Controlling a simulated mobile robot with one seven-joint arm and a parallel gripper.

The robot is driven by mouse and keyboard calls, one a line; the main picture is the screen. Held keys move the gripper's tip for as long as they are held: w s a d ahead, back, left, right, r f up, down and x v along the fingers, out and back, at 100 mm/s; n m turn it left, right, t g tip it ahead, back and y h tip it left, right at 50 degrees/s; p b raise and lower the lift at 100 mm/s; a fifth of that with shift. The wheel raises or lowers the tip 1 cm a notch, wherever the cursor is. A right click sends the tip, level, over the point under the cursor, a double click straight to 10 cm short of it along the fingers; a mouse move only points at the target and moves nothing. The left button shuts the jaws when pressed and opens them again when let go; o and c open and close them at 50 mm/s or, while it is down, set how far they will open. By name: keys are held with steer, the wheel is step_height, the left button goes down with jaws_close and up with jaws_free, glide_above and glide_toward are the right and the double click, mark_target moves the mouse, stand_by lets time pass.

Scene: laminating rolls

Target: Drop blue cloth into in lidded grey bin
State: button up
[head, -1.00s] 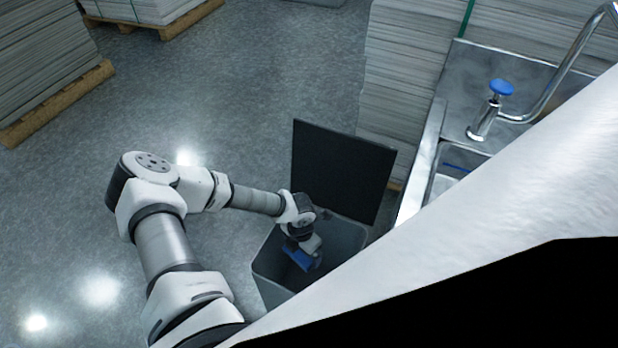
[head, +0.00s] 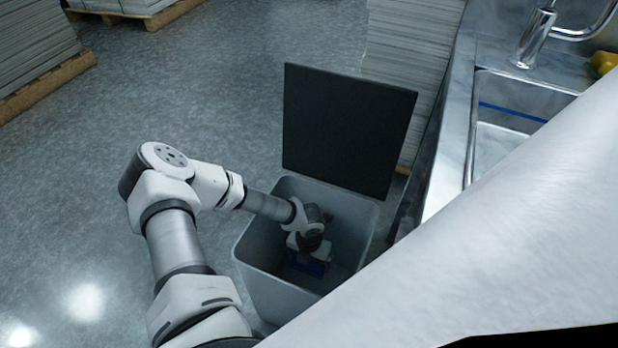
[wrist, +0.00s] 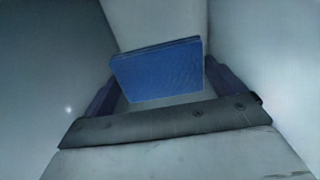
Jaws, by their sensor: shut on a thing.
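The grey bin (head: 262,284) stands on the floor with its dark lid (head: 347,132) raised upright at its back edge. My gripper (head: 306,266) reaches down inside the bin, below the rim. It is shut on the blue cloth (head: 312,268), a folded flat piece. The wrist view shows the blue cloth (wrist: 157,71) between the two fingers of my gripper (wrist: 160,90), with pale bin walls around it. Whether the cloth touches the bin's bottom cannot be told.
A metal sink (head: 500,150) with a tap (head: 535,38) is at the right. Stacked sheets (head: 412,50) stand behind the lid. More stacks on pallets (head: 45,85) are at the far left. The floor (head: 180,90) left of the bin is open. A white surface covers the lower right.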

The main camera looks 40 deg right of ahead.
step_height(320, 180, down, 21)
steer(key=b, duration=0.6)
steer(key=shift+f+b, duration=0.2)
steer(key=shift+b, duration=0.2)
steer(key=shift+f, duration=0.65)
steer(key=o, duration=0.7)
step_height(320, 180, up, 13)
steer(key=p, duration=0.4)
steer(key=shift+r, duration=0.15)
